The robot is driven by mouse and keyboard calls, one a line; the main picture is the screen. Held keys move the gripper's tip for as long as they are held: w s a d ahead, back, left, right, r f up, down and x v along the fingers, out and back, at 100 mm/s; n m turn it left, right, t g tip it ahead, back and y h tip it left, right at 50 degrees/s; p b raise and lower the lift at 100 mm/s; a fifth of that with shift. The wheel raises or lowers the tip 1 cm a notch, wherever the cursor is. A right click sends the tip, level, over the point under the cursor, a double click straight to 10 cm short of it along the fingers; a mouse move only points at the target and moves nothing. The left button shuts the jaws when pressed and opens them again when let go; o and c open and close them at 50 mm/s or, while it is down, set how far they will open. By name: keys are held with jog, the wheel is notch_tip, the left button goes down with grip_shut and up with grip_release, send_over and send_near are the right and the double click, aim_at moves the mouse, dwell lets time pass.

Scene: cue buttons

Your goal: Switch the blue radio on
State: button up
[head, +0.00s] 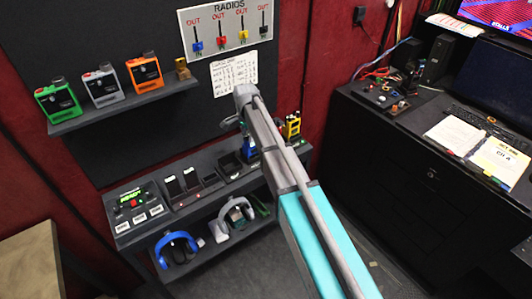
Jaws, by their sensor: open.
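The blue radio (248,151) stands upright in a dark charger on the desk shelf, partly hidden by my arm. Only a narrow strip of it shows, so its knob and switch state cannot be made out. My gripper (231,122) is open and empty, close above and slightly left of the blue radio. It is small and partly behind the arm link, and I cannot tell whether it touches the radio.
A yellow radio (292,127) stands right of my arm. Green (58,102), grey (103,86) and orange (145,73) radios sit on the upper shelf. Blue headphones (177,248) lie below. A black cabinet (410,160) stands at right; the floor between is open.

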jog(key=shift+n, duration=0.4)
jog(key=shift+r+n, duration=0.1)
jog(key=shift+n, duration=0.3)
notch_tip(320, 180, up, 14)
jog(key=p, duration=1.4)
jog(key=s+d+f+n+b, duration=0.4)
jog(key=s+d+f+b, duration=0.6)
jog(key=f+b, duration=0.3)
jog(key=s+d+f+n+b, duration=0.3)
jog(key=s+d+f+b, duration=0.7)
jog(key=s+f+b, duration=0.2)
jog(key=shift+d+f+n+b, duration=0.2)
jog(key=shift+f+n+b, duration=0.2)
jog(key=shift+f+b, duration=0.35)
jog(key=shift+n, duration=0.7)
jog(key=shift+s+d, duration=0.35)
jog(key=shift+s, duration=0.35)
jog(key=shift+s+d, duration=0.4)
jog(key=shift+s, duration=0.3)
jog(key=shift+s+d, duration=0.35)
jog(key=shift+s, duration=0.35)
